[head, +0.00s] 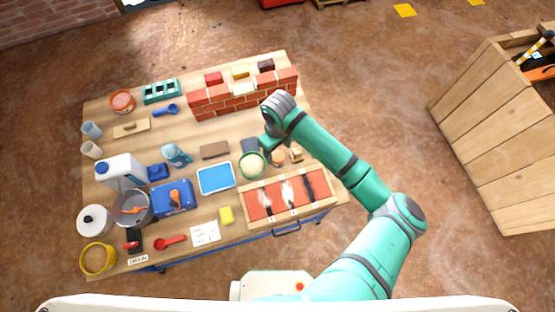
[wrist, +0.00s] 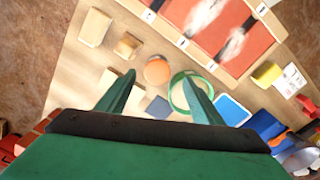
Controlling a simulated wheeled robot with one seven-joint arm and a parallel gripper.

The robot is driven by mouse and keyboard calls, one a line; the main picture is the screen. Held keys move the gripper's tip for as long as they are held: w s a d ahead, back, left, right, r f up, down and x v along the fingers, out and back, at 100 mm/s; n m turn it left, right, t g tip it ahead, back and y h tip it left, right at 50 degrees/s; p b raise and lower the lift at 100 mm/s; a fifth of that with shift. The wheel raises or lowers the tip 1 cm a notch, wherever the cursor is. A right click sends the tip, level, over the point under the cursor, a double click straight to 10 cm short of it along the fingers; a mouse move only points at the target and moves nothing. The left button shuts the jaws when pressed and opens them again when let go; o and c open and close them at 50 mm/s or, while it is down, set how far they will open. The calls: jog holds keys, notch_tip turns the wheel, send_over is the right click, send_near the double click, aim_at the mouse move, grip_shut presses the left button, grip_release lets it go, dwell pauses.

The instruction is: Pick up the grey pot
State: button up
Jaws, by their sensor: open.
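The grey pot (head: 136,221) stands on the left part of the wooden table in the head view. It is round and open, and something orange shows inside it. A lighter round pot with a dark knob on its lid (head: 94,220) stands just left of it. In the wrist view a grey round thing, likely the grey pot (wrist: 302,162), shows partly at the lower right edge. My gripper (wrist: 158,78) is open and empty. In the head view it hangs over the right half of the table, near a green-rimmed bowl (head: 251,166), well away from the grey pot.
A blue box (head: 172,198) stands right of the grey pot, and a white container (head: 120,169) stands behind it. A yellow bowl (head: 97,259) and a red-and-black item (head: 133,240) are in front. A low brick wall (head: 243,97) stands at the back.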

aim_at(278, 156)
jog(key=f, duration=0.8)
jog(key=shift+w+f, duration=0.3)
jog(key=shift+f, duration=0.1)
jog(key=shift+c, duration=0.5)
jog(key=c, duration=1)
